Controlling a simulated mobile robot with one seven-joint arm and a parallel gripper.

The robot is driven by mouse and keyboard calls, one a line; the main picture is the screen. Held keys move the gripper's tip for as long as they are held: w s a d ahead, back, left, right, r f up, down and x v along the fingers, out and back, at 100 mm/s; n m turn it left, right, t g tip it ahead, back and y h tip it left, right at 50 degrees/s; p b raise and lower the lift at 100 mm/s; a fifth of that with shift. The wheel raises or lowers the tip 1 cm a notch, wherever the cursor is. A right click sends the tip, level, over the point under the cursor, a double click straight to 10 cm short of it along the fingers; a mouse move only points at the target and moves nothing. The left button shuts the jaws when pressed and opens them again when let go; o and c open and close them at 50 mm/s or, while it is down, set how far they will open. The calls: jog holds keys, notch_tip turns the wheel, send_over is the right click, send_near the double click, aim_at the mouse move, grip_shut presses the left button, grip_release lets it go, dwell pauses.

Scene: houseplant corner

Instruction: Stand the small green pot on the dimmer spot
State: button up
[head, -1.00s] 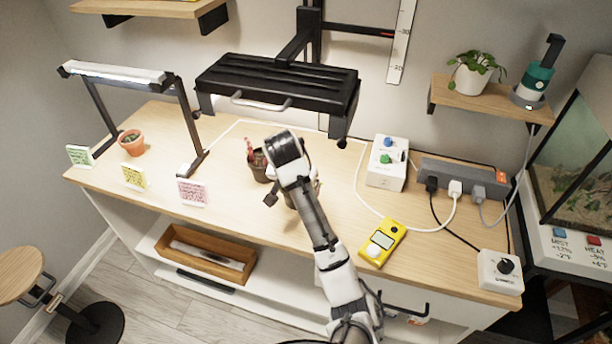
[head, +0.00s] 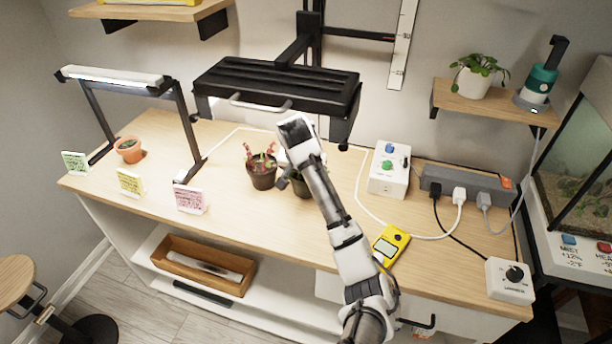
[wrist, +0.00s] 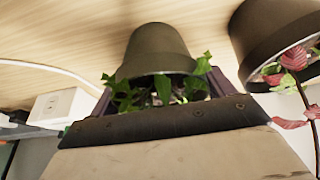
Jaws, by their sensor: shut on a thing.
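The small green pot (head: 303,189) with green leaves is mostly hidden behind my arm in the head view. In the wrist view the olive-green pot (wrist: 158,50) fills the space between the jaws, leaves toward the camera. My gripper (wrist: 155,98) is shut on it; one jaw of my gripper (head: 285,181) shows in the head view. I cannot tell whether the pot touches the table. No spot labelled as dimmer is readable; green (head: 75,162), yellow (head: 130,183) and pink (head: 190,199) cards stand along the left front edge.
A dark pot with a reddish plant (head: 262,176) stands close left of the held pot. A lit lamp (head: 112,76) spans the left, near a terracotta pot (head: 128,152). A black fixture (head: 277,88) hangs above the middle. A yellow meter (head: 390,245) lies right of my arm.

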jog(key=shift+f, duration=0.15)
jog(key=o, duration=1)
jog(key=shift+r, duration=0.25)
jog(key=shift+s+r+b, duration=0.1)
jog(key=shift+r+b, duration=0.1)
jog(key=shift+b, duration=0.2)
jog(key=s+a+p, duration=0.1)
jog(key=s, duration=0.2)
jog(key=s+a+p, duration=0.1)
jog(key=s+p, duration=0.1)
jog(key=s, duration=0.2)
jog(key=s+a+p, duration=0.1)
jog(key=s+p, duration=0.1)
jog(key=s, duration=0.1)
jog(key=shift+s+a+r, duration=0.2)
jog(key=shift+s+r, duration=0.1)
jog(key=shift+r, duration=0.1)
jog(key=shift+s+a+f, duration=0.15)
jog(key=shift+s+a, duration=0.05)
jog(key=shift+s, duration=0.35)
